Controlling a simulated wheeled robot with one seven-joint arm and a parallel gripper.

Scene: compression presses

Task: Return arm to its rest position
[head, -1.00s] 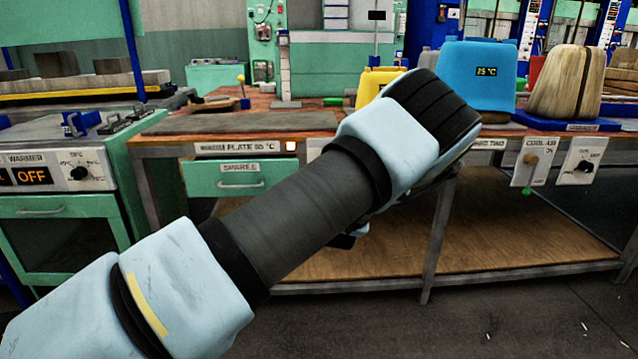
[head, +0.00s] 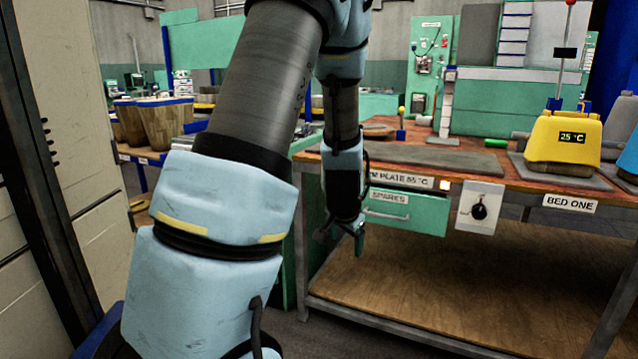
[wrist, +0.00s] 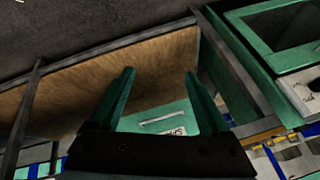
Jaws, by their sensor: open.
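My arm rises through the left and middle of the head view, and its forearm hangs down in front of the workbench (head: 400,296). My gripper (head: 350,240) points downward near the left end of the bench, beside the green drawer marked SPARES (head: 397,212). In the wrist view my gripper (wrist: 160,95) shows two green fingers spread apart with nothing between them. The SPARES drawer (wrist: 158,119) and the wooden lower shelf (wrist: 150,70) lie beyond the fingers. Part of the bench's left end is hidden behind my arm.
A yellow block reading 25 °C (head: 562,140) stands on the bench at the right, above the BED ONE label (head: 570,204). A dark warm plate (head: 445,157) lies on the bench top. A tall beige cabinet (head: 75,150) stands close at the left. Floor is clear below.

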